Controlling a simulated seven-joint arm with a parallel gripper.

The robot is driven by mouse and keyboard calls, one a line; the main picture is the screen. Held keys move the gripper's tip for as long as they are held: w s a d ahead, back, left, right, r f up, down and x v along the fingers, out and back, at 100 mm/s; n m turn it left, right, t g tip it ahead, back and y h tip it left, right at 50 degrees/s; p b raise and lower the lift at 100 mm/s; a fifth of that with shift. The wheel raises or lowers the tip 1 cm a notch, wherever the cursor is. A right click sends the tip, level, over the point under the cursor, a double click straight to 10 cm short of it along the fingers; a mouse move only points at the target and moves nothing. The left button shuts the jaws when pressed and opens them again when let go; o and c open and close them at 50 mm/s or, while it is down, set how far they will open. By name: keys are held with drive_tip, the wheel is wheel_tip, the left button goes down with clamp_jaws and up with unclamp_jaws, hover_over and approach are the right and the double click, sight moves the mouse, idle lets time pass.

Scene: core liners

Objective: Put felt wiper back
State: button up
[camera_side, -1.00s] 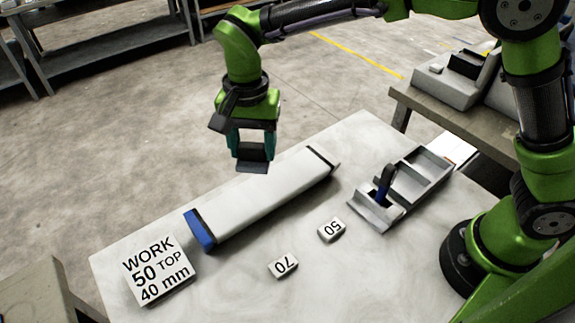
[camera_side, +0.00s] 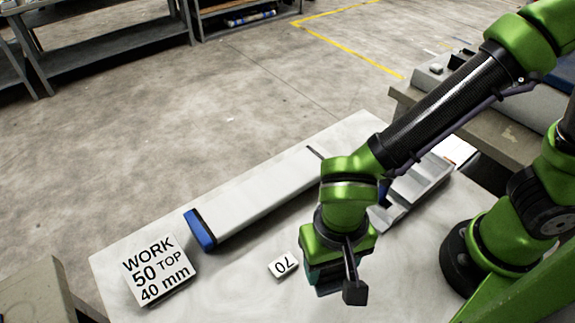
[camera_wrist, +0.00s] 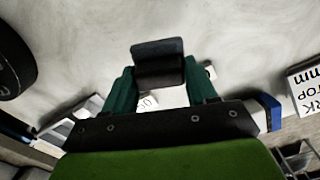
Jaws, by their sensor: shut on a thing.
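The felt wiper (camera_wrist: 158,62) is a dark grey block. In the wrist view it sits between the two teal fingers of my gripper (camera_wrist: 160,78), which is shut on it. In the side view my gripper (camera_side: 330,278) is low over the front right of the table, right of the 70 block. The wiper is hidden there, so I cannot tell its height above the table. A grey compartmented tray (camera_side: 424,180) lies right of my gripper, partly hidden behind my arm.
A long pale core liner (camera_side: 260,195) with a blue end (camera_side: 200,230) lies across the table. A 70 block (camera_side: 283,265) and a WORK sign (camera_side: 158,270) lie in front. Bare tabletop lies between the sign and 70 block.

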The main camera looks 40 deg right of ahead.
drive_tip(key=w+a, duration=0.3)
drive_tip(key=a, duration=0.1)
drive_tip(key=w+a+f, duration=0.1)
drive_tip(key=w+a, duration=0.2)
drive_tip(key=a, duration=0.2)
drive_tip(key=w+a, duration=0.2)
drive_tip(key=a, duration=0.2)
drive_tip(key=shift+w+a+f, duration=0.3)
drive_tip(key=shift+w+a, duration=0.1)
drive_tip(key=shift+f, duration=1.75)
drive_tip(key=shift+f, duration=0.1)
drive_tip(key=o, duration=1)
